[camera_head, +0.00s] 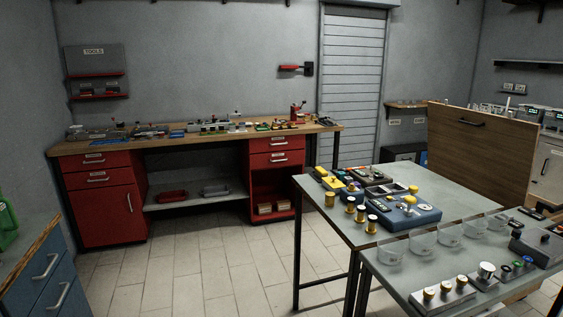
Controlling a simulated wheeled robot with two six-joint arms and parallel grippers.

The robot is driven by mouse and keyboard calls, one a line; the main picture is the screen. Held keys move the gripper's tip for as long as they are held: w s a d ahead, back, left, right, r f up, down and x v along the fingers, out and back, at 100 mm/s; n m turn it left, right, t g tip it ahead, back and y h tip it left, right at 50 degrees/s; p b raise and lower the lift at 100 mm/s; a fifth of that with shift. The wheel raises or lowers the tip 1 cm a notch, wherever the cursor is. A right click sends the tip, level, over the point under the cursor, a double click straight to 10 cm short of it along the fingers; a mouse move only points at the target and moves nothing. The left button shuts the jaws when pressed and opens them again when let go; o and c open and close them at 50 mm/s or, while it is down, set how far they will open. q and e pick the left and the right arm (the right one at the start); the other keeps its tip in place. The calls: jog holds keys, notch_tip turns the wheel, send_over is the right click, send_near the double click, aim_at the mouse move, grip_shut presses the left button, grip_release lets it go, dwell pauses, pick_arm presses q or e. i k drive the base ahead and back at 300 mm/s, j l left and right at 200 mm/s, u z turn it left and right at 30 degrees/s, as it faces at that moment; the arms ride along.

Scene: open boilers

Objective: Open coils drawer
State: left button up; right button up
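Neither of my grippers shows in the head view. Several closed drawers are in sight, but their labels are too small to read, so I cannot tell which is the coils drawer. The workbench at the back has red drawers at its left end (97,178) and more red drawers on its right side (277,159), all with metal handles. A blue cabinet (45,268) at the lower left has drawers with light handles. At the right, a wooden panel with a black handle (472,123) stands upright behind the grey table.
A grey table (465,203) with gold-topped parts and a blue device (402,212) fills the right. Clear bowls (422,243) stand in front on another grey top. Tiled floor (200,262) is free between the tables and the workbench (180,141).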

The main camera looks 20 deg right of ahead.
aim_at(260, 161)
jog(key=i, duration=2.4)
jog(key=i+z, duration=0.2)
jog(key=i, duration=0.2)
jog(key=i+j+z, duration=0.2)
jog(key=i, duration=0.25)
jog(key=i+j+z, duration=0.2)
jog(key=i, duration=0.2)
jog(key=i+j+z, duration=0.1)
jog(key=i+z, duration=0.15)
jog(key=i, duration=0.15)
